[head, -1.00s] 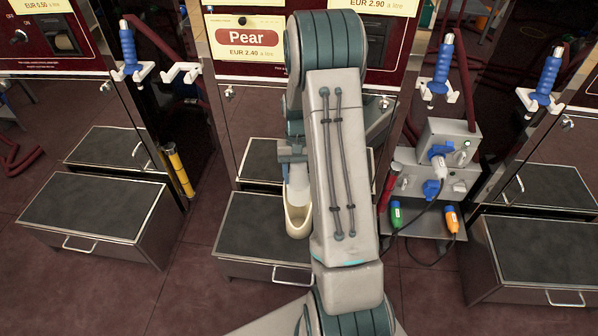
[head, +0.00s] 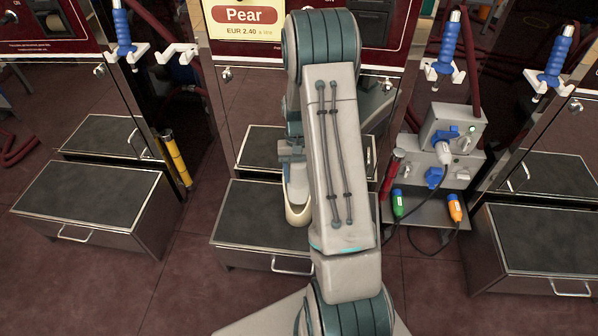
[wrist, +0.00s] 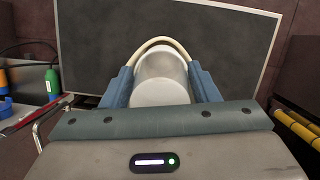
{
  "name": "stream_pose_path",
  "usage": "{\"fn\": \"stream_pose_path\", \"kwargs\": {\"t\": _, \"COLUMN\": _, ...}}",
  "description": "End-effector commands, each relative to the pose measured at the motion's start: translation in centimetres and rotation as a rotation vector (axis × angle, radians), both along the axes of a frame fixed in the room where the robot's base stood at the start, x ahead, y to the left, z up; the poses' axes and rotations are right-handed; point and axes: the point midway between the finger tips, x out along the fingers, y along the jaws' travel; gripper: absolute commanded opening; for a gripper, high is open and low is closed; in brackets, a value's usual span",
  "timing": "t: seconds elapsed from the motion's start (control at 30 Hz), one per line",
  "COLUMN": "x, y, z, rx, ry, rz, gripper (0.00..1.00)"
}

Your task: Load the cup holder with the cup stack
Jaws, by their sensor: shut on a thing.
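The cup stack (wrist: 162,80) is white with a cream rim. It sits between the two blue fingers of my gripper (wrist: 163,86) in the wrist view, and the gripper is shut on it. In the head view the cup stack (head: 297,205) hangs below my gripper (head: 290,160), left of my arm, in front of the step under the Pear pump. My arm hides part of it. I cannot make out for sure which thing is the cup holder.
A dark-topped metal step (head: 250,222) lies below the cup stack, with a similar step (head: 90,205) to the left. A yellow, black-banded tube (head: 175,160) is on the left pillar. Grey boxes with plugs (head: 445,155) stand at right. Open floor lies between the steps.

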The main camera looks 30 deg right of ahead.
Motion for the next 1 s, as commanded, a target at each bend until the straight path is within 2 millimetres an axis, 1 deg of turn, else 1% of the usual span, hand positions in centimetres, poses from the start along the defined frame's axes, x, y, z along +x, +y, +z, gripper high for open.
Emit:
{"fn": "stream_pose_path", "kwargs": {"t": 0.27, "x": 0.0, "y": 0.0, "z": -0.1, "rx": 0.0, "ry": 0.0, "rz": 0.0, "gripper": 0.17}}
{"fn": "stream_pose_path", "kwargs": {"t": 0.3, "x": 0.0, "y": 0.0, "z": -0.1, "rx": 0.0, "ry": 0.0, "rz": 0.0, "gripper": 0.58}}
{"fn": "stream_pose_path", "kwargs": {"t": 0.37, "x": 0.0, "y": 0.0, "z": -0.1, "rx": 0.0, "ry": 0.0, "rz": 0.0, "gripper": 0.74}}
{"fn": "stream_pose_path", "kwargs": {"t": 0.4, "x": 0.0, "y": 0.0, "z": -0.1, "rx": 0.0, "ry": 0.0, "rz": 0.0, "gripper": 0.8}}
{"fn": "stream_pose_path", "kwargs": {"t": 0.77, "x": 0.0, "y": 0.0, "z": 0.1, "rx": 0.0, "ry": 0.0, "rz": 0.0, "gripper": 0.8}}
{"fn": "stream_pose_path", "kwargs": {"t": 0.87, "x": 0.2, "y": -0.1, "z": 0.9, "rx": 0.0, "ry": -0.001, "rz": 0.0, "gripper": 0.8}}
{"fn": "stream_pose_path", "kwargs": {"t": 0.97, "x": 0.6, "y": -0.3, "z": 2.5, "rx": -0.001, "ry": -0.002, "rz": 0.0, "gripper": 0.8}}
{"fn": "stream_pose_path", "kwargs": {"t": 1.0, "x": 0.9, "y": -0.4, "z": 3.4, "rx": -0.001, "ry": -0.003, "rz": 0.0, "gripper": 0.8}}
